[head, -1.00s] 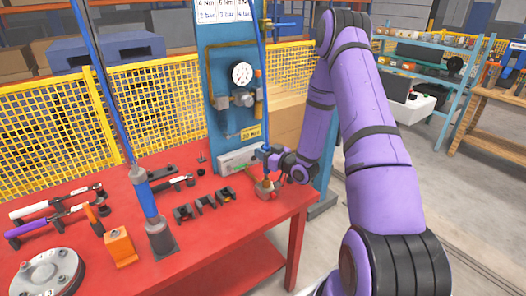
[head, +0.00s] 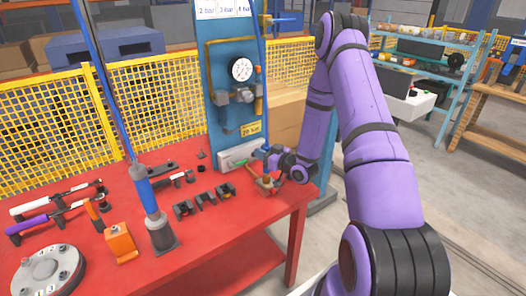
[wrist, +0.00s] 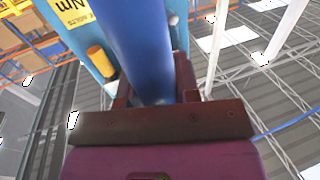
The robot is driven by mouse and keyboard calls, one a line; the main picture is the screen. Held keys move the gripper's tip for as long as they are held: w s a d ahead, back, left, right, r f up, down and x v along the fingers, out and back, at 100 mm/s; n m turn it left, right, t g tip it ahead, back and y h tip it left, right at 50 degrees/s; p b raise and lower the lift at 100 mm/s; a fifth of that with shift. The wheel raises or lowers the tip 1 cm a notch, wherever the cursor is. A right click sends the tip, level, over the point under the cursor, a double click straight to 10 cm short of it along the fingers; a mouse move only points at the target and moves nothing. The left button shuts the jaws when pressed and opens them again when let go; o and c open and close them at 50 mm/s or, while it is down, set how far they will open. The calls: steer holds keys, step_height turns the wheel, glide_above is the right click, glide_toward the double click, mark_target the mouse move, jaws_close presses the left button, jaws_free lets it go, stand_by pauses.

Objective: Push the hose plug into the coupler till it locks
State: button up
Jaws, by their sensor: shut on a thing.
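My gripper (head: 265,155) is at the far right corner of the red table, in front of the blue panel. In the wrist view its jaws (wrist: 155,98) are shut around a thick blue cylindrical piece (wrist: 145,45), which looks like the body of the hose plug. In the head view the blue hose (head: 262,60) runs up from the gripper. A small brass and red fitting (head: 267,183), perhaps the coupler, stands on the table just below the gripper. The plug's tip is hidden, so I cannot tell whether it touches the fitting.
The panel (head: 217,60) carries a pressure gauge (head: 241,69) and a yellow label (head: 250,128). Black clamps (head: 205,198), an orange block (head: 121,243) and a blue upright cylinder (head: 146,195) stand to the left on the table (head: 215,240). A grey box (head: 240,152) lies behind the gripper.

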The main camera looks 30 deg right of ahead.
steer(key=shift+f, duration=0.4)
steer(key=o, duration=1.1)
steer(key=shift+s, duration=0.1)
steer(key=v, duration=1)
steer(key=shift+s+d, duration=0.1)
steer(key=shift+s, duration=0.15)
